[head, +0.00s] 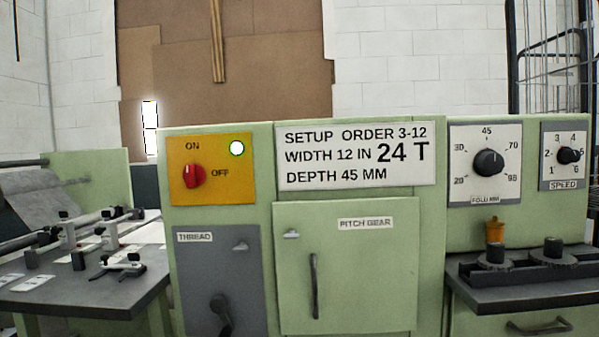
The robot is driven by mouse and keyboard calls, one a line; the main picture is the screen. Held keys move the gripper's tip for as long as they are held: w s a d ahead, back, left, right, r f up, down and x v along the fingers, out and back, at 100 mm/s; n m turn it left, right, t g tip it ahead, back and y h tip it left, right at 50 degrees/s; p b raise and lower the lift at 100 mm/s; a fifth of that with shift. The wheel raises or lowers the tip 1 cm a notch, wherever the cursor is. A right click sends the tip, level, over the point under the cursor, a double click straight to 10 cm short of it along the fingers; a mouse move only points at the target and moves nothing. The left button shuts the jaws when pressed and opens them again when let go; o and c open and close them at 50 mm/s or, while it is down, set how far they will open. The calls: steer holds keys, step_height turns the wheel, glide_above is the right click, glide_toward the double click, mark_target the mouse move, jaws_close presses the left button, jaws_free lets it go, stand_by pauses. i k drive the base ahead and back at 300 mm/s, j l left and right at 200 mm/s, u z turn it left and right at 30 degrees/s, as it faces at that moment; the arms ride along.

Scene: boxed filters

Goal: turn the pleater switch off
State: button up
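The pleater switch is a red rotary knob (194,176) on a yellow plate (212,192) at the upper left of the green machine front. The plate reads ON above the knob and OFF to its right. The knob stands roughly upright, its pale mark near the top under ON. My gripper is not in view.
A setup sign (354,156) sits right of the plate. Below are a grey THREAD panel (243,290) and a PITCH GEAR door (350,265). FOLD (488,163) and SPEED (568,155) dials are at right. A dark shelf (525,290) and a left table (85,290) jut forward.

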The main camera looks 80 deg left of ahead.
mark_target(193, 174)
steer(key=u, duration=2.55)
